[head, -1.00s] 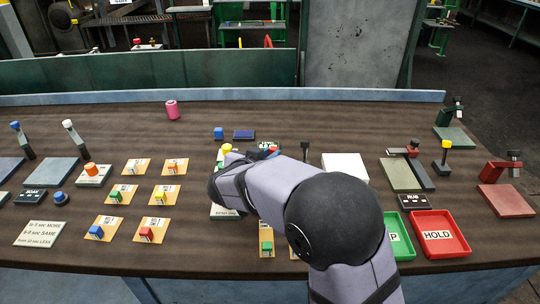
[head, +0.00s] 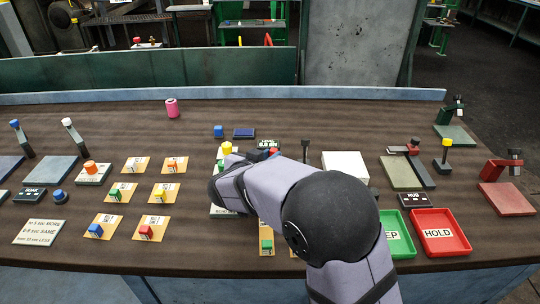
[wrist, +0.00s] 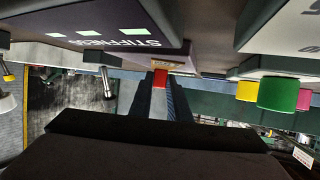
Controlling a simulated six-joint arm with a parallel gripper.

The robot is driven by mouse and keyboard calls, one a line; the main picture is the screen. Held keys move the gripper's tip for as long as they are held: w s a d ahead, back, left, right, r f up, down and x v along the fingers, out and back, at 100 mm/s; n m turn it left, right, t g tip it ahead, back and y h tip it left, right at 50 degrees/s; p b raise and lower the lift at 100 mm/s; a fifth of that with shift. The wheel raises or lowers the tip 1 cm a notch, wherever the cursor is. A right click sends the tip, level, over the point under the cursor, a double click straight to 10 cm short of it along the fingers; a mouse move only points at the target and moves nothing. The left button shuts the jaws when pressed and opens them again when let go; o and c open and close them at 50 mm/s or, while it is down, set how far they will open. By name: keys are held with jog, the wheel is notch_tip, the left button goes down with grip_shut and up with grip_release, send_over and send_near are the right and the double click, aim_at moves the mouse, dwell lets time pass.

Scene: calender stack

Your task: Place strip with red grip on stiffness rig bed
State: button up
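In the wrist view, my gripper (wrist: 159,88) has its dark fingers around a small red grip (wrist: 159,78), with the tan end of its strip (wrist: 168,67) just beyond. A dark panel with upside-down lettering that seems to read STIFFNESS (wrist: 126,43) is close by on the left; I take it as part of the stiffness rig. In the head view my arm hides the gripper, the held strip and most of the rig; a pale plate edge (head: 222,212) and a yellow knob (head: 227,148) show beside the arm. Whether the strip touches the bed cannot be told.
Tan cards with coloured blocks lie left of my arm, one with a red block (head: 146,232). A card with a green block (head: 266,244) lies close to the arm. A white block (head: 345,166), a green tray (head: 398,238) and a red HOLD tray (head: 440,234) are on the right.

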jog(key=o, duration=0.5)
jog(key=shift+p+v, duration=0.3)
jog(key=shift+v, duration=3.4)
notch_tip(320, 180, up, 12)
jog(key=d+n+g+y+p, duration=0.15)
jog(key=n+y+p, duration=0.4)
jog(key=p, duration=1.15)
jog(key=s+d+r+g+p, duration=0.1)
jog(key=s+d+g+p, duration=0.2)
jog(key=s, duration=0.6)
jog(key=s+d+r+g+p, duration=0.2)
jog(key=s+d+g+p, duration=0.2)
jog(key=s+d+p, duration=0.3)
jog(key=s+d+r+m+g+p, duration=0.1)
jog(key=s+d+g+p, duration=0.3)
jog(key=s, duration=0.7)
jog(key=shift+d+r+p, duration=0.25)
jog(key=shift+d+p, duration=0.55)
jog(key=shift+p, duration=0.1)
